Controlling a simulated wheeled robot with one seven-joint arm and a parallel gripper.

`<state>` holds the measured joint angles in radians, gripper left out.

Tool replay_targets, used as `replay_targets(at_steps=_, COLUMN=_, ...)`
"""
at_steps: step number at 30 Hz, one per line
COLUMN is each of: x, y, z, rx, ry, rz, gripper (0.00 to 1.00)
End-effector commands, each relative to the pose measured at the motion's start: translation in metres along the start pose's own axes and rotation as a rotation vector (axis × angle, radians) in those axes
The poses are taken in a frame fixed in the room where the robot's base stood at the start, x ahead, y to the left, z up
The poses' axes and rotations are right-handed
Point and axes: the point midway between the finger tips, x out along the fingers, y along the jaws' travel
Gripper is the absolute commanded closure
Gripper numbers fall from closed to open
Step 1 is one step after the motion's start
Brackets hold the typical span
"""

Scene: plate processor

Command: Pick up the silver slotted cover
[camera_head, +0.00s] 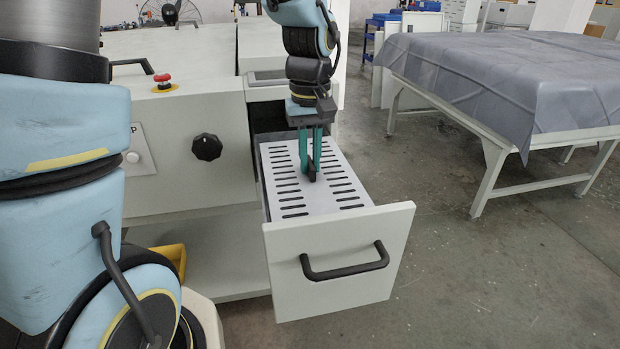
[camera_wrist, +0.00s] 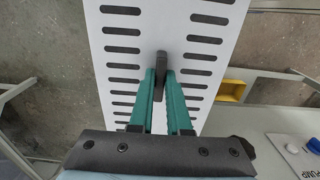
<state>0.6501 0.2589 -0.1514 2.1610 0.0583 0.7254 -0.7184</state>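The silver slotted cover (camera_head: 335,197) is a flat, pale plate with rows of dark slots. It lies level in the top of the pulled-out drawer. It also fills the upper middle of the wrist view (camera_wrist: 176,18). A small dark handle (camera_wrist: 161,62) stands at its middle. My gripper (camera_head: 311,172) points straight down over the middle of the cover. Its two teal fingers stand on either side of the handle, and in the wrist view (camera_wrist: 161,72) they look closed against it. The fingertips partly hide the handle.
The open drawer has a white front (camera_head: 340,265) with a black bar handle (camera_head: 345,264). The machine has a black knob (camera_head: 206,147) and a red button (camera_head: 163,81). A table under a grey sheet (camera_head: 500,75) stands at right. The floor between is clear.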

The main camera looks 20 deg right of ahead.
Motion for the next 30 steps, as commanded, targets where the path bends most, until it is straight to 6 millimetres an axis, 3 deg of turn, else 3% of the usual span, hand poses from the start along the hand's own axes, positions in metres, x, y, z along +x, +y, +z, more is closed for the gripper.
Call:
replay_targets(at_steps=4, x=-0.0001, y=0.0, z=0.0, rx=0.0, ry=0.0, rz=0.0, gripper=1.0)
replay_targets(at_steps=30, x=-0.0003, y=0.0, z=-0.0001, rx=0.0, ry=0.0, rz=0.0, gripper=1.0)
